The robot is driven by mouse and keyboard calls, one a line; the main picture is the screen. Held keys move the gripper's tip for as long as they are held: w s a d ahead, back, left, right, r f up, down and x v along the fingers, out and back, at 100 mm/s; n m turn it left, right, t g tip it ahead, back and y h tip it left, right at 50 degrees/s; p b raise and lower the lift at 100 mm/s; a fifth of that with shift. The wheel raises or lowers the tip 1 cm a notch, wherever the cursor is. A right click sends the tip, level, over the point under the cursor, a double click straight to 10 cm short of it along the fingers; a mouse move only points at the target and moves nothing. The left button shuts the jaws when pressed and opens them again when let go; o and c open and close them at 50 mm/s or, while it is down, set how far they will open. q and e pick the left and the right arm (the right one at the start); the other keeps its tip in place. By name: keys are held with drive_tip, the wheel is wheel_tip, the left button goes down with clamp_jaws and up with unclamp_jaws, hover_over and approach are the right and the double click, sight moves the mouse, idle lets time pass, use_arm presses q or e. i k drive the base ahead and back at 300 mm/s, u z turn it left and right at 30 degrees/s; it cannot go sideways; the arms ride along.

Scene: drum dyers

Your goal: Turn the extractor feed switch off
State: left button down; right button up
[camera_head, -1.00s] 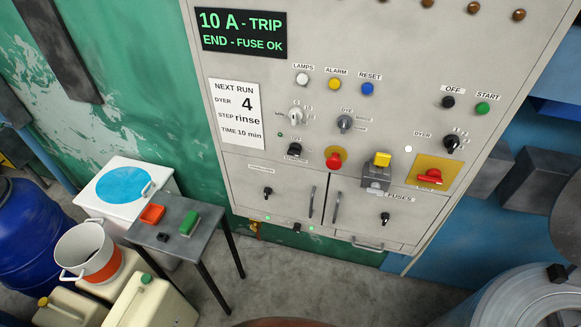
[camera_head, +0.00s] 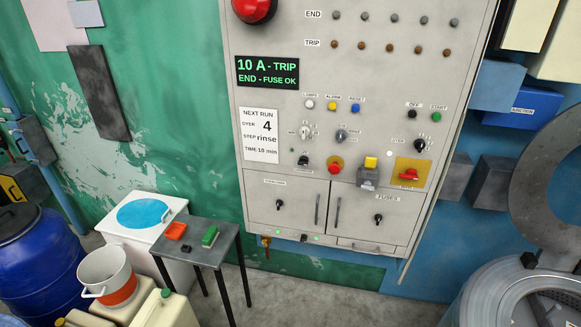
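The grey control panel (camera_head: 330,190) stands against the wall. No label that I can read says extractor feed, so I cannot tell which control is that switch. A red rotary handle (camera_head: 408,175) sits on a yellow plate at the panel's right, lying roughly level; its label is too small to read. Left of it is a grey box with a yellow top (camera_head: 371,162), then a red mushroom button (camera_head: 334,169). Small black knobs are on the left door (camera_head: 280,204) and the right door (camera_head: 378,218), near a FUSES label. Neither gripper is in view.
The display (camera_head: 267,72) reads "10 A - TRIP, END - FUSE OK". A small table (camera_head: 207,252) with an orange tray and a green block stands left of the panel, beside containers and a blue barrel (camera_head: 35,255). A round metal drum (camera_head: 520,295) is at lower right.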

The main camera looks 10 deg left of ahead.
sight(303, 161)
drive_tip(key=u, duration=0.8)
drive_tip(key=i, duration=1.2)
drive_tip(key=z, duration=0.25)
